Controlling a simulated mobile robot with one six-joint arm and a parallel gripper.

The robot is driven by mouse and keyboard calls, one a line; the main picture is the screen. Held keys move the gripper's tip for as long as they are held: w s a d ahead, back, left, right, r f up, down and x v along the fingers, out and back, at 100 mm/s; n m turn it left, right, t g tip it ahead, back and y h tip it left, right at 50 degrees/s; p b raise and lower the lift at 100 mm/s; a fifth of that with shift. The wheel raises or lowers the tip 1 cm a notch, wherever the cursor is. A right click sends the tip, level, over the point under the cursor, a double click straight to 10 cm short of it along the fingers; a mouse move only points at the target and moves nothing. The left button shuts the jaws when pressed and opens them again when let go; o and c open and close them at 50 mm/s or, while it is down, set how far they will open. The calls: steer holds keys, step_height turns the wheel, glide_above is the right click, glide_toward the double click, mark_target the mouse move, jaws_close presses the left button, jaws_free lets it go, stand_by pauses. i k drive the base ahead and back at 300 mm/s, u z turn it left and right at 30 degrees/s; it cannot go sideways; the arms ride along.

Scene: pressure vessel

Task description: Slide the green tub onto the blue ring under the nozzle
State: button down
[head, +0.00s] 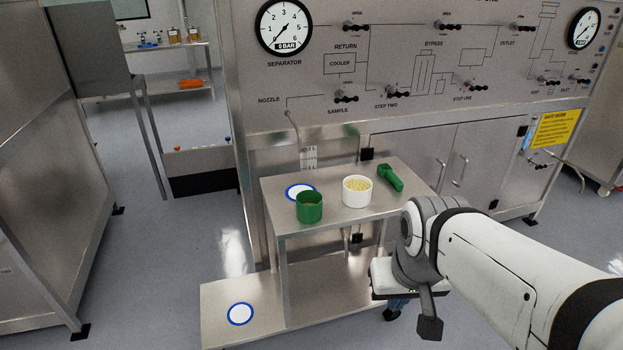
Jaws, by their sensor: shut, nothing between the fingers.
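The green tub (310,212) stands upright on the small steel table (335,222), near its front left. The blue ring (290,191), with a white middle, lies on the tabletop behind and left of the tub. The tub hides its front right part, and I cannot tell whether the tub overlaps it. A thin bent nozzle pipe (293,122) comes down from the panel above the ring. My gripper (430,327) hangs low at the right of the table, apart from the tub, its dark tip pointing down. It is shut and empty.
A white tub (356,196) of yellowish pellets stands right of the green tub. A green handled object (390,177) lies farther right. A second blue ring (240,314) lies on the low front shelf (217,297). The steel valve panel (350,50) rises behind.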

mark_target(309, 204)
steer(key=u, duration=0.05)
steer(key=i, duration=1)
steer(key=z, duration=0.05)
